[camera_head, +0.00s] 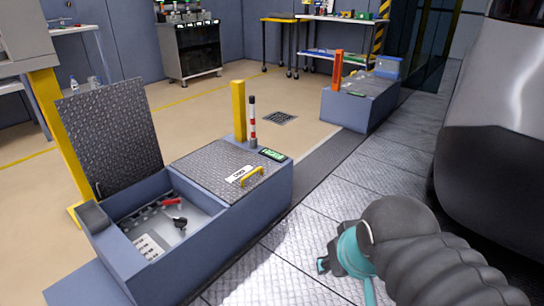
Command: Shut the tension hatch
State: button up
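A hatch lid of dark diamond plate (110,135) stands open, nearly upright, on the far side of a blue-grey floor box (205,265) at the left. I take it as the tension hatch; no label on it is readable. The compartment below it is open and shows a red-handled part (171,202), a dark knob (180,222) and a pale panel inside. My gripper (323,265) is to the right of the box, over the metal floor plates, apart from box and lid. Only a small teal and dark part of it shows, so its opening is hidden.
A second lid (208,168) with a yellow handle (245,177) lies closed on the box's right part. A yellow post (239,110) and a red-white post (252,122) stand behind it. Another box (358,108) is farther back. A vehicle (490,160) stands right.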

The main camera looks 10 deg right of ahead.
aim_at(110, 129)
jog(key=k, duration=1.65)
jog(key=u, duration=1.8)
jog(key=i, duration=6.35)
jog(key=z, duration=0.9)
